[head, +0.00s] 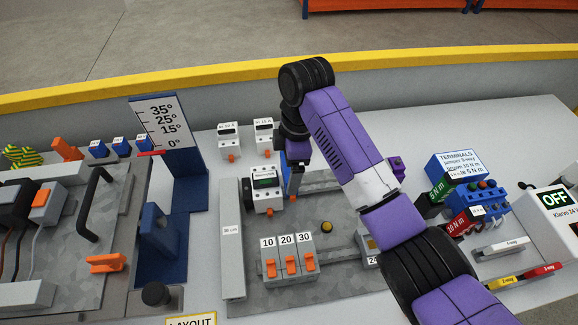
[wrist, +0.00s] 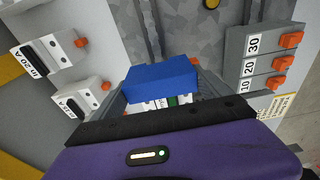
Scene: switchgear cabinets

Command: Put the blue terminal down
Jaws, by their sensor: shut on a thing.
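The blue terminal (wrist: 160,78) is held between the fingers of my gripper (wrist: 160,95) in the wrist view. In the head view only a blue sliver of it (head: 287,174) shows beside my gripper (head: 295,168), right of a white module. This white module (head: 266,190), with a dark and green front, stands on the grey mounting plate (head: 330,285). A white and green part shows just beyond the terminal in the wrist view. I cannot tell whether the terminal touches the plate or a rail.
Grey blocks marked 10, 20 and 30 (head: 289,262) with orange levers stand in front. Two white breakers (head: 229,142) stand behind. Several blue terminals (head: 120,146) stand at the left, near a blue angle gauge (head: 182,160). Torque tools and a terminals box (head: 456,165) are at the right.

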